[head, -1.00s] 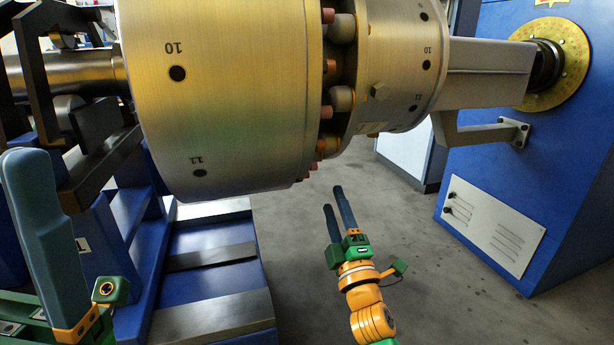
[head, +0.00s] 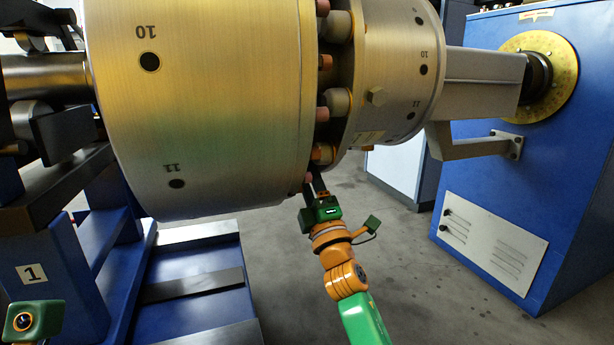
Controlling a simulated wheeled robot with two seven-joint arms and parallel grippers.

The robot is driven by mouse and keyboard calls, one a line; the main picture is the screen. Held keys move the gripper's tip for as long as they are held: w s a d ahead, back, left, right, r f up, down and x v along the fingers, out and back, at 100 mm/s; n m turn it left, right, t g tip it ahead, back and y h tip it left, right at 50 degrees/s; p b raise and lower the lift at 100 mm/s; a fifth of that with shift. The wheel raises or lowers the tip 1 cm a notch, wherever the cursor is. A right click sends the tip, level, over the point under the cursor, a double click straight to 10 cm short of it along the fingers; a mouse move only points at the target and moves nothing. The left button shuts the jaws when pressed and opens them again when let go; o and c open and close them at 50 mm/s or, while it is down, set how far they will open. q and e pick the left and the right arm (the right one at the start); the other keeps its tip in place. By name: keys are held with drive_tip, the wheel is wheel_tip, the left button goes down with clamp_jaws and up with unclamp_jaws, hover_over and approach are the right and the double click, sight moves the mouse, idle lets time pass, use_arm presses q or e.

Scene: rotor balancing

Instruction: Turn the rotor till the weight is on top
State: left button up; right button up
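The large metal rotor (head: 215,105) lies across the top of the head view. Stamped numbers 10 and 11, beside dark holes, face me, as on its narrower right section (head: 390,60). My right gripper (head: 317,185) reaches up to the rotor's underside at the ring of pins. Its fingers are mostly hidden there, so contact and opening cannot be told. Only a green housing of my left gripper (head: 35,318) shows at the lower left; its fingers are out of view.
A blue machine cabinet (head: 530,185) with a gold disc (head: 543,75) stands at the right, joined to the rotor by a grey shaft arm (head: 485,75). A blue stand (head: 85,255) marked 1 is at the left. Grey floor (head: 415,270) lies open between them.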

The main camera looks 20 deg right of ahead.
clamp_jaws()
idle(1.3)
